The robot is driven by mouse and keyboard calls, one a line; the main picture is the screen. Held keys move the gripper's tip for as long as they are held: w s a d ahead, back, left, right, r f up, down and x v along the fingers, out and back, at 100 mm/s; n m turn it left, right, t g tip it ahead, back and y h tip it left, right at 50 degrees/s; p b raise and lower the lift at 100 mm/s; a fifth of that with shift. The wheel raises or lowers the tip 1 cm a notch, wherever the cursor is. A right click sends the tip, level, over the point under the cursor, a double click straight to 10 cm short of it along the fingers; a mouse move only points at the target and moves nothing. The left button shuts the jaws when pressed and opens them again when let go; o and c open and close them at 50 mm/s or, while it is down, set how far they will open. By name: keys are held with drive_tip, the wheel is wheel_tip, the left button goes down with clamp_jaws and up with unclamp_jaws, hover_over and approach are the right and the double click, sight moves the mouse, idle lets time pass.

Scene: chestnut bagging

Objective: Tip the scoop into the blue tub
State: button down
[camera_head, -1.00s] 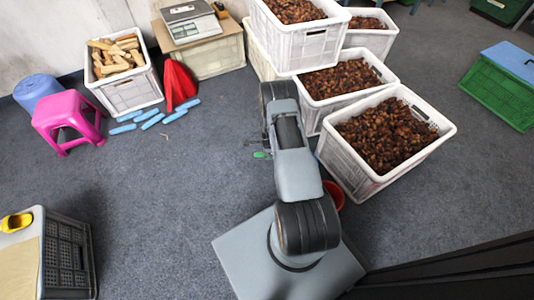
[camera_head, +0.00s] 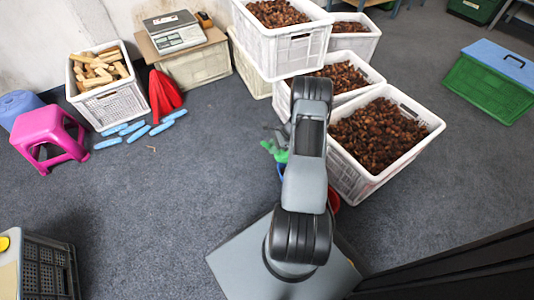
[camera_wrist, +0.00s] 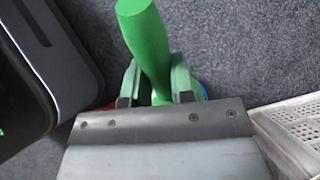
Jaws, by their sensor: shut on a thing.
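My gripper (camera_wrist: 155,88) is shut on the green handle of the scoop (camera_wrist: 145,40) in the wrist view. In the head view the scoop's green part (camera_head: 278,153) shows just left of my arm. A sliver of the blue tub (camera_head: 281,170) shows just below it, mostly hidden by my arm. A bit of blue (camera_wrist: 203,91) also shows behind the gripper finger in the wrist view.
A red tub (camera_head: 334,200) is partly hidden right of my arm. White crates of chestnuts (camera_head: 352,178) stand close on the right. Blue pieces (camera_head: 139,134) and a pink stool (camera_head: 45,135) are at left. The carpet between is clear.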

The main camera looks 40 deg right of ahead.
drive_tip(key=shift+s+d+r+t+y+b, duration=0.3)
drive_tip(key=shift+d+r+y+b, duration=0.1)
drive_tip(key=shift+d+y, duration=0.25)
drive_tip(key=shift+s+d+r+t+y+b, duration=0.15)
drive_tip(key=shift+s+d+r+y+b, duration=0.1)
drive_tip(key=shift+d+r+y+b, duration=0.35)
drive_tip(key=shift+s+d+r+t+y+b, duration=0.25)
drive_tip(key=shift+s+d+y, duration=0.1)
drive_tip(key=shift+d, duration=0.45)
